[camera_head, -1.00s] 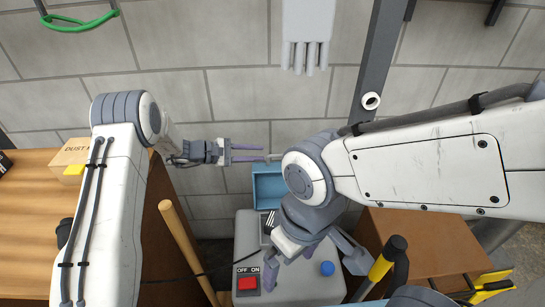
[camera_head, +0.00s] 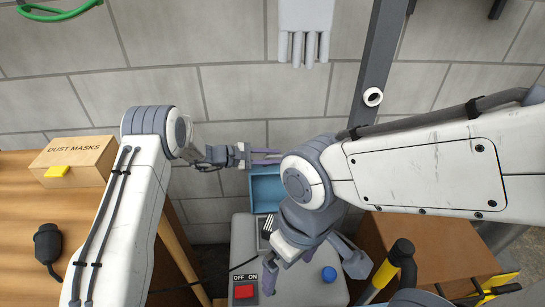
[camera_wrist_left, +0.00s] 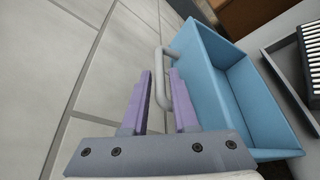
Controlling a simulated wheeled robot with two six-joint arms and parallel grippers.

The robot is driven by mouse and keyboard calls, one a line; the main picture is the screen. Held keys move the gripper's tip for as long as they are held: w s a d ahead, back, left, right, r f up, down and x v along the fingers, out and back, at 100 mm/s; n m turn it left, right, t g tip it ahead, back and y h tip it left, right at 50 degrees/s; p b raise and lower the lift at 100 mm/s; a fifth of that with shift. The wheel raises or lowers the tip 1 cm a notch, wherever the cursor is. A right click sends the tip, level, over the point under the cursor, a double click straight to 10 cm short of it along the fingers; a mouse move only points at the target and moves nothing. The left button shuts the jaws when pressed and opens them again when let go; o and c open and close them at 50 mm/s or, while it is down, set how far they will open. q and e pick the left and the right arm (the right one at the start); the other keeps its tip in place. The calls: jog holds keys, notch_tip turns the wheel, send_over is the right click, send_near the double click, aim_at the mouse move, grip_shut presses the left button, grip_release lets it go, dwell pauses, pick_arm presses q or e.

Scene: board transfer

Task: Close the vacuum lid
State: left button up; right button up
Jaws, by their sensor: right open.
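The vacuum is a grey machine (camera_head: 310,289) at the bottom centre of the head view, with a red OFF/ON switch (camera_head: 244,291) and a blue knob (camera_head: 329,274). Its blue tray-shaped lid (camera_head: 266,184) stands open at the back; the left wrist view shows its hollow inside (camera_wrist_left: 235,75) and a pale bar handle (camera_wrist_left: 161,75). My left gripper (camera_head: 281,156) has its purple fingers (camera_wrist_left: 160,72) apart, one on either side of the handle; firm contact is not visible. My right gripper (camera_head: 313,280) is open and empty above the machine.
A dust masks box (camera_head: 75,160) and a dark object (camera_head: 47,245) are on the wooden bench at left. A wooden handle (camera_head: 180,255) leans beside it. A brown box (camera_head: 430,250) and a yellow-black tool (camera_head: 388,270) are at right. A block wall stands behind.

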pick_arm(q)
grip_shut()
dwell(1.4)
